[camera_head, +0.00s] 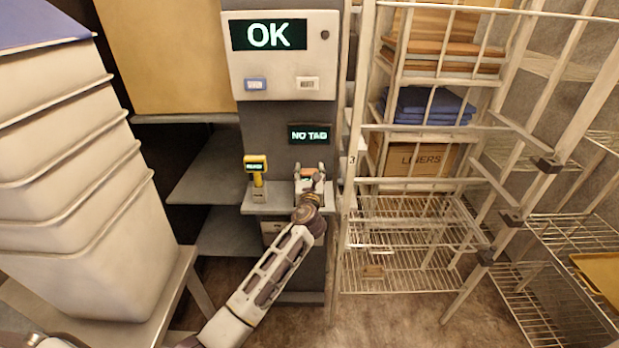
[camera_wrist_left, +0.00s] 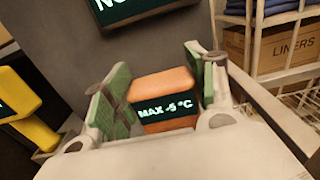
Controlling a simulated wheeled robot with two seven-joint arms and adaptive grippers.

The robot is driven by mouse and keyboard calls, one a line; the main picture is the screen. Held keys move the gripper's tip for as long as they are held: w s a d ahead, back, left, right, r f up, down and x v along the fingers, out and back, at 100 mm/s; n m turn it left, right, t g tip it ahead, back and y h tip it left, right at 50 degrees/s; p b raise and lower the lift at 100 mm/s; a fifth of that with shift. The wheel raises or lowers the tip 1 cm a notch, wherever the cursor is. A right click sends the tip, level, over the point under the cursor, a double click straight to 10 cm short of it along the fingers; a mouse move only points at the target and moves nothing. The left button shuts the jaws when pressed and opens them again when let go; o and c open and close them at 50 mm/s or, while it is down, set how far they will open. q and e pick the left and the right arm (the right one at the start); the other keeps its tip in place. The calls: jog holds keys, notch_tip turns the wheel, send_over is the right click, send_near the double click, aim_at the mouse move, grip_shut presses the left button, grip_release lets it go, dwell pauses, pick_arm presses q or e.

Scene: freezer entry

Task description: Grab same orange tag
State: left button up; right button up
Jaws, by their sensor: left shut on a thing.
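The orange tag (camera_wrist_left: 163,84) is a small orange block with a dark label reading "MAX -5 °C" in the left wrist view. My left gripper (camera_wrist_left: 160,100) has its green-padded fingers on either side of the tag and is shut on it. In the head view the left gripper (camera_head: 309,175) is at the small grey shelf (camera_head: 278,208) of the dark column, with a bit of the orange tag (camera_head: 308,173) showing. I cannot tell whether the tag touches the shelf. My right gripper is not in view.
A yellow device (camera_head: 256,166) stands left of the gripper. A panel reading "OK" (camera_head: 268,36) and a display reading "NO TAG" (camera_head: 310,134) are above. Stacked pale bins (camera_head: 80,190) stand at left. A wire rack (camera_head: 400,245) with a "LINERS" box (camera_head: 415,158) stands close on the right.

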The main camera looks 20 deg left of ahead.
pick_arm(q)
notch_tip(320, 180, up, 7)
jog(key=shift+r+p, duration=0.15)
jog(key=shift+p, duration=0.35)
jog(key=shift+r, duration=0.4)
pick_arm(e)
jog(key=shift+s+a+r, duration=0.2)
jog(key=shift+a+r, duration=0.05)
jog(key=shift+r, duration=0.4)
